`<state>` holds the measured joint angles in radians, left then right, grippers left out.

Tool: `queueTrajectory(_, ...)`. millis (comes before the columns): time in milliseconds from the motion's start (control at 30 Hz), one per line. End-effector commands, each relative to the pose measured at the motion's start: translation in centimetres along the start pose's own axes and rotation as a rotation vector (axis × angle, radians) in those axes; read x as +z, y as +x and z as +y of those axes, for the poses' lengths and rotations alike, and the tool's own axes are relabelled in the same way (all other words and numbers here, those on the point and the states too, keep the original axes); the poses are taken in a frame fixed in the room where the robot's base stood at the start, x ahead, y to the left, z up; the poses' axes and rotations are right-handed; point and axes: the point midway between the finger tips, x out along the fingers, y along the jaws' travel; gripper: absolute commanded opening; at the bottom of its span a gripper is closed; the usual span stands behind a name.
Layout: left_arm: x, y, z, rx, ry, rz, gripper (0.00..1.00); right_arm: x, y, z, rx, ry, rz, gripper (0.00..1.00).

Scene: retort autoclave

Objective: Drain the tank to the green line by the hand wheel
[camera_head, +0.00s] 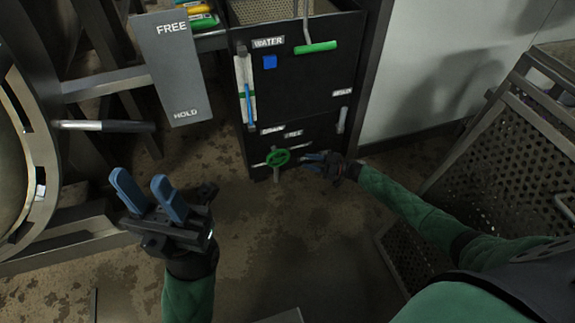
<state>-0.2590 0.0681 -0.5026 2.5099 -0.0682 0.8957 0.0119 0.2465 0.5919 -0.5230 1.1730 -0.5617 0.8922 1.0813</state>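The dark tank (310,85) with a WATER label stands at the top middle. Its sight gauge (247,90) on the left of the front shows a blue column; a small green mark by it is hard to make out. The green hand wheel (278,157) sits low on the front, under a label strip. My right gripper (305,162) is just right of the wheel, its blue fingers pointing left and seeming slightly apart, with nothing visible between them. It looks close to the wheel but not around it. My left gripper (142,182) is open and empty, left of the tank over the floor.
A FREE/HOLD plate (178,65) and a round metal rim (40,185) are at left. Perforated metal baskets (520,135) stand at right. Stained floor lies between.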

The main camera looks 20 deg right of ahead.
Motion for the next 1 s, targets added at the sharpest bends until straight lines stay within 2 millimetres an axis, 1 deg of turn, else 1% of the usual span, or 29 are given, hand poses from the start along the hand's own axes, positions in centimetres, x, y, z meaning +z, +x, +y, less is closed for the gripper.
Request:
queueTrajectory(133, -0.2, -0.2, 0.1, 0.002, -0.001, 0.011, 0.36, 0.0, 0.3, 0.1, -0.008, 0.001, 0.0, 0.37)
queueTrajectory(267, -0.1, -0.6, 0.1, 0.006, 0.001, 0.006, 0.36, 0.1, 1.5, 0.1, -0.008, 0.001, 0.003, 0.37)
queueTrajectory(600, 0.1, -2.0, 0.3, 0.023, 0.009, -0.011, 0.36, 0.1, 6.2, 0.1, -0.006, 0.0, 0.002, 0.37)
queueTrajectory(700, 0.2, -2.2, 0.4, 0.027, 0.011, -0.016, 0.36, 0.1, 7.2, 0.0, -0.006, 0.001, 0.002, 0.37)
queueTrajectory(800, 0.2, -2.2, 0.4, 0.028, 0.013, -0.019, 0.36, 0.0, 7.7, 0.0, -0.006, 0.001, 0.002, 0.37)
queueTrajectory(1000, 0.2, -2.2, 0.4, 0.028, 0.013, -0.021, 0.36, 0.0, 7.7, 0.0, -0.006, 0.001, 0.001, 0.37)
